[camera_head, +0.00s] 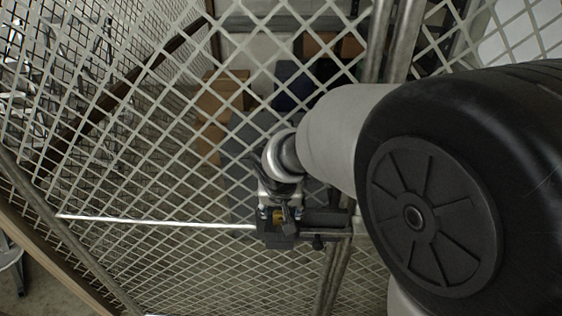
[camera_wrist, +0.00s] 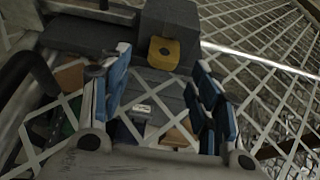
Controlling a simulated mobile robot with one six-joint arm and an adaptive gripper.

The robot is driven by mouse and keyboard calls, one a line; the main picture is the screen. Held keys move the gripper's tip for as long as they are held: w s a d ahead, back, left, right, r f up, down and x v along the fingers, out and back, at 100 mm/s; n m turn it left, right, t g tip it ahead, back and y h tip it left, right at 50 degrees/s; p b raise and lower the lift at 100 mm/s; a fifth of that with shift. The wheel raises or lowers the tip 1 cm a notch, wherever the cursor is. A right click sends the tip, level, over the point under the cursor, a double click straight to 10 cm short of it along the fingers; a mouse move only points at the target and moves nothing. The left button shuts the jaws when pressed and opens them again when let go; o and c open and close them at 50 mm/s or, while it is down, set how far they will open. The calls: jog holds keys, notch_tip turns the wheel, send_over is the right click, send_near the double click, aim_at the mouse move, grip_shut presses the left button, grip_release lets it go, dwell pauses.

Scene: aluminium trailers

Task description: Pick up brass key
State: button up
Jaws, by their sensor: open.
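The brass key (camera_wrist: 163,52) shows as a small yellow-gold piece with a dark hole, set against a dark grey lock block (camera_wrist: 170,20). Its shaft, if any, is hidden. My gripper (camera_wrist: 158,64) is open, with blue-padded fingers on either side below the key and nothing between them. The key appears just beyond the fingertips; I cannot tell the exact gap. In the head view the key is a small gold spot (camera_head: 278,216) on the dark lock, with my gripper (camera_head: 282,200) close by it and partly covering it.
A wire mesh fence (camera_head: 150,200) with metal posts surrounds the lock. A bright metal rod (camera_head: 160,221) runs left from the lock. Cardboard boxes (camera_head: 222,95) and dark bins stand behind the mesh. My arm covers the right of the head view.

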aim_at(280, 212)
jog(key=b+x, duration=0.1)
jog(key=x, duration=0.4)
jog(key=shift+a, duration=0.15)
jog(key=shift+r, duration=0.1)
jog(key=shift+c, duration=0.4)
jog(key=c, duration=1.2)
